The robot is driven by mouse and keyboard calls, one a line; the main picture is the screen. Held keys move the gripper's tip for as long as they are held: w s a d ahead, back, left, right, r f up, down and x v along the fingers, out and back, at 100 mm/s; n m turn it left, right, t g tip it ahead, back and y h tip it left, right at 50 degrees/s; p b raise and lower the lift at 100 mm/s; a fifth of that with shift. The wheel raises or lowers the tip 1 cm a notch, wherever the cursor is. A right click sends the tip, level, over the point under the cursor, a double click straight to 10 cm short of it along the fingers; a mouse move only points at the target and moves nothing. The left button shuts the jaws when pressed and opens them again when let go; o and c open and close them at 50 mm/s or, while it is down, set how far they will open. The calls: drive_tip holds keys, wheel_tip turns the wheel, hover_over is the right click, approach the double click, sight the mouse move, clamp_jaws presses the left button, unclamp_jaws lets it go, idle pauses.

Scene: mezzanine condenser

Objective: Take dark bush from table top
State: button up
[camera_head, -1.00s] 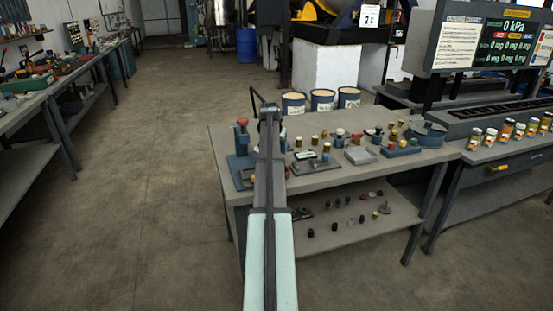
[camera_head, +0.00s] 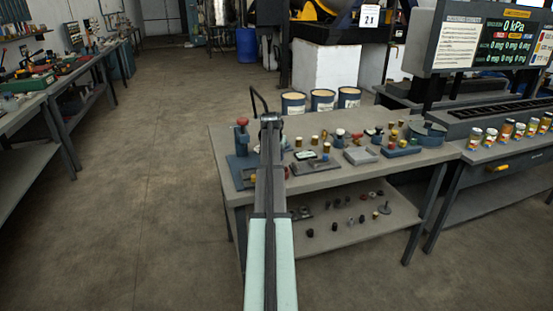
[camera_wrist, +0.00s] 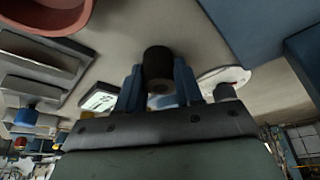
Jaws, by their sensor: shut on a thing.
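The dark bush (camera_wrist: 158,62), a short black cylinder, is between the two blue fingers of my gripper (camera_wrist: 159,76) in the wrist view. The fingers are shut on its sides. The pale table top (camera_wrist: 120,35) shows behind the bush; I cannot tell whether the bush touches it. In the head view the same table (camera_head: 335,182) stands in the middle, and my arm hides the gripper and the bush.
A red-knobbed blue stand (camera_head: 242,140) is at the table's left end. Fixtures and small brass, red and dark parts stand along the top. A lower shelf (camera_head: 365,225) holds several small parts. Three drums (camera_head: 322,101) are behind.

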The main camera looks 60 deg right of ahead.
drive_tip(key=c, duration=0.5)
drive_tip(key=shift+o, duration=0.2)
